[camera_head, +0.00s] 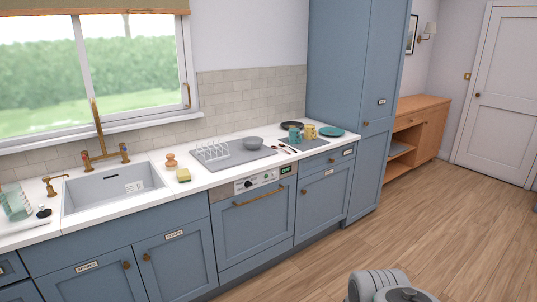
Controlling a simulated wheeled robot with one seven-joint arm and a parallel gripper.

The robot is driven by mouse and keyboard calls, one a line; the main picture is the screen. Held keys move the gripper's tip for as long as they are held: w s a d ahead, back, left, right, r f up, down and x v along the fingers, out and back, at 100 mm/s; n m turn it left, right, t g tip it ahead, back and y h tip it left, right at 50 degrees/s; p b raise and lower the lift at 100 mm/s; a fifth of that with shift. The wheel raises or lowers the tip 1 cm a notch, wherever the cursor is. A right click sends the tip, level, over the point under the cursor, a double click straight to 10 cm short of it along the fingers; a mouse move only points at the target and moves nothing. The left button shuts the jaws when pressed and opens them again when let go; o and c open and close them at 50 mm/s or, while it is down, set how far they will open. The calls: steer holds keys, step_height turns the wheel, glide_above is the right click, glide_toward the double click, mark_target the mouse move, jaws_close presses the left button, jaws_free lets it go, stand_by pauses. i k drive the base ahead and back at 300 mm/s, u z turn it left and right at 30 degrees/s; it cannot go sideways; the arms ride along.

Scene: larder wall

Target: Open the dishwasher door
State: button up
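The dishwasher has a light control strip (259,181) with a dial and a green-lit display (286,170). Below it is a blue panelled door (255,228) with a long brass bar handle (259,196) across its top. The door stands upright and shut, flush with the cupboards beside it. My gripper is not in view. A grey rounded part of my own body shows at the bottom edge, right of the middle, well apart from the dishwasher.
The wooden floor (330,240) before the dishwasher looks clear. The white worktop (214,180) above holds a grey drying mat with a rack and bowl, a sponge (183,175), mugs and plates. A sink (112,190) lies left. A tall blue cupboard (345,90) stands right.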

mark_target(245, 225)
steer(key=i, duration=2.35)
steer(key=u, duration=1.75)
